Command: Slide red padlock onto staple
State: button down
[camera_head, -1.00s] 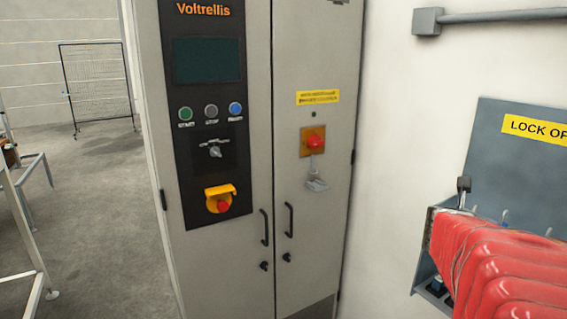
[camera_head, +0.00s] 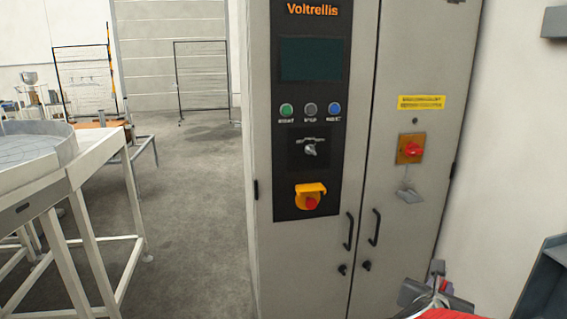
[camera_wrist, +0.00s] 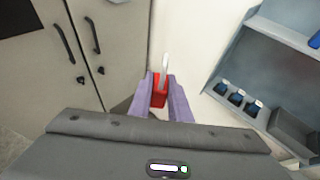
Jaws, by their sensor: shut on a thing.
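The red padlock (camera_wrist: 159,98) is between the two purple-grey fingers of my gripper (camera_wrist: 161,82) in the wrist view. Its pale shackle sticks out past the fingertips. In the head view my gripper (camera_head: 437,280) is at the lower right, in front of the cabinet and below the switch; the padlock is hard to make out there. The red switch knob (camera_head: 412,149) sits on an orange plate on the right cabinet door. A grey piece (camera_head: 409,195) hangs below it. I cannot make out the staple clearly. The padlock is apart from the switch.
The grey Voltrellis cabinet (camera_head: 262,180) has two black door handles, which also show in the wrist view. A grey lockout station with compartments (camera_wrist: 240,100) is on the wall at right. A white-framed table (camera_head: 95,165) stands at left. Floor between table and cabinet is clear.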

jog(key=w+a+f+n+t+y, duration=0.1)
jog(key=w+a+f, duration=0.2)
jog(key=a, duration=0.4)
jog(key=w+a+f+n+y, duration=0.2)
jog(key=w+a+f, duration=0.1)
jog(key=a, duration=0.4)
jog(key=w+a+f+n+t+y, duration=0.1)
jog(key=w+a+f, duration=0.3)
jog(key=a, duration=0.4)
jog(key=shift+f+n+t+y, duration=0.3)
jog(key=shift+n+y, duration=0.1)
jog(key=shift+y, duration=0.1)
jog(key=shift+w+a, duration=0.1)
jog(key=f, duration=0.2)
jog(key=s+f, duration=0.1)
jog(key=f, duration=0.2)
jog(key=shift+s+f, duration=0.25)
jog(key=shift+f, duration=0.15)
jog(key=shift+s, duration=0.15)
